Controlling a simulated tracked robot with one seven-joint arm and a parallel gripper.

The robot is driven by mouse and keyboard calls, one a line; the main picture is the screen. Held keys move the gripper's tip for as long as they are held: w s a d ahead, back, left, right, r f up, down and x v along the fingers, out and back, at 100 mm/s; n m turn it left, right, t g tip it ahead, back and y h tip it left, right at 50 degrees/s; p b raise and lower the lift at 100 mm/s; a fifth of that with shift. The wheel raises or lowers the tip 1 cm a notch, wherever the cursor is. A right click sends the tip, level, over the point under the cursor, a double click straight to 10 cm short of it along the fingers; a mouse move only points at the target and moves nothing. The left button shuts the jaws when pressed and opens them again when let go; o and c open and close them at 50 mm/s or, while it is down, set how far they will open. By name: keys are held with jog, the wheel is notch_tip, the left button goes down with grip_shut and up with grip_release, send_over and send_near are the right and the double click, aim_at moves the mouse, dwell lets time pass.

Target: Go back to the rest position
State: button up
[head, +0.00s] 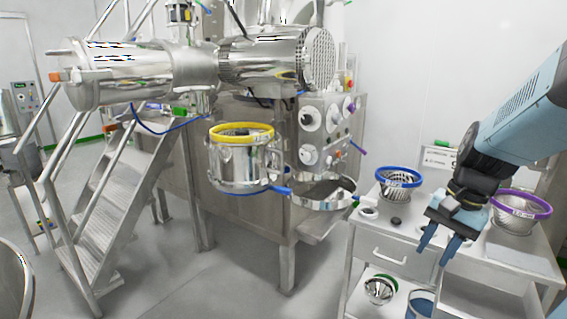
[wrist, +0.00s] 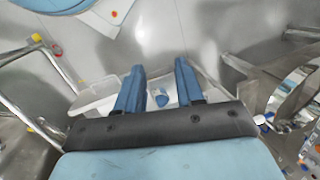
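My gripper (head: 440,248) is on the right in the head view, pointing down in front of the white cart. Its two blue fingers are apart with nothing between them. In the wrist view my gripper (wrist: 162,82) also shows its fingers spread, with floor and a white tray beyond them. My arm comes in from the upper right of the head view. The gripper looks clear of the things on the cart, though the exact gap cannot be told.
The white cart (head: 388,240) holds a blue-rimmed basket (head: 398,183) and a purple-rimmed basket (head: 517,212). A green-rimmed sieve (head: 380,289) and blue container (head: 420,304) sit lower. A yellow-ringed steel vessel (head: 240,165) hangs by the machine. Stairs (head: 110,195) stand left; middle floor is clear.

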jog(key=s+a+r+n+t+h, duration=0.2)
jog(key=a+r+n+t, duration=0.3)
jog(key=r+n, duration=0.3)
jog(key=shift+s+a+r+h, duration=0.3)
jog(key=shift+s+a+r, duration=0.1)
jog(key=shift+s+a, duration=0.3)
dwell(2.7)
